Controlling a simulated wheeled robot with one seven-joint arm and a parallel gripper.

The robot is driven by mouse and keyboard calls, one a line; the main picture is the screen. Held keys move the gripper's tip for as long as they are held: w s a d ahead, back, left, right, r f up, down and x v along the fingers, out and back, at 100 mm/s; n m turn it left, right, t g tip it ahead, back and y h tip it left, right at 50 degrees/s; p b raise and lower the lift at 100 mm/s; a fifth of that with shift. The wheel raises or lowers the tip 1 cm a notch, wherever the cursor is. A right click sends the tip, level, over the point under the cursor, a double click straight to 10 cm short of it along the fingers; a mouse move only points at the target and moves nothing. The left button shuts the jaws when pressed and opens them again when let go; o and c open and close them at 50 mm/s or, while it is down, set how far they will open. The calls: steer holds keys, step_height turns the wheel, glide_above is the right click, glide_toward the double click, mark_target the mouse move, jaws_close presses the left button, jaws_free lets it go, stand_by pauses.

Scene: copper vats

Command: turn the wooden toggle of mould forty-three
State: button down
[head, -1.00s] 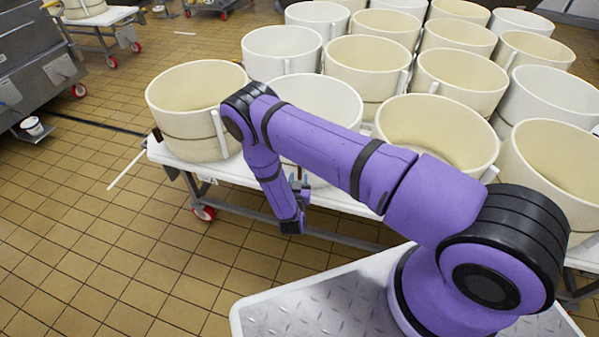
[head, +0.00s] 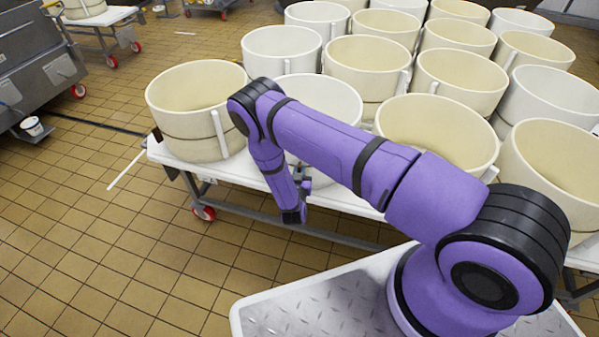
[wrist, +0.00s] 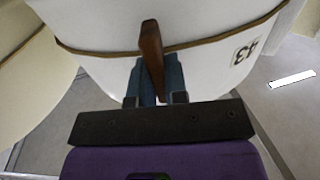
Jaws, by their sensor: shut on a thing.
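Mould forty-three (wrist: 110,22) is a white round tub with a cord around it. Its number 43 shows at the right in the wrist view, upside down. In the head view it is the white tub (head: 325,92) at the table's near edge, partly hidden behind my arm. The brown wooden toggle (wrist: 151,45) lies over the cord, nearly upright in the picture and slightly tilted. My gripper (wrist: 156,78) is shut on the toggle's lower end, with a finger on each side. In the head view my gripper (head: 302,178) is small against the tub's front.
A cream mould (head: 190,105) stands to the left and another (head: 440,125) to the right, close beside mould forty-three. Several more fill the wheeled white table (head: 245,177). The tiled floor (head: 100,240) at the left front is clear. A grey metal vat (head: 35,60) stands at far left.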

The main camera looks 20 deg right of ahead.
steer(key=shift+n, duration=0.3)
steer(key=n, duration=0.4)
steer(key=shift+a+n, duration=0.2)
steer(key=shift+n, duration=0.2)
steer(key=n, duration=0.4)
steer(key=shift+a+f, duration=0.1)
steer(key=shift+f, duration=0.1)
steer(key=shift+w+f+n, duration=0.1)
steer(key=shift+f+n, duration=0.05)
steer(key=shift+n, duration=1.95)
steer(key=shift+f+n, duration=0.1)
steer(key=shift+n, duration=2)
steer(key=c, duration=1.1)
jaws_free()
steer(key=shift+c, duration=0.2)
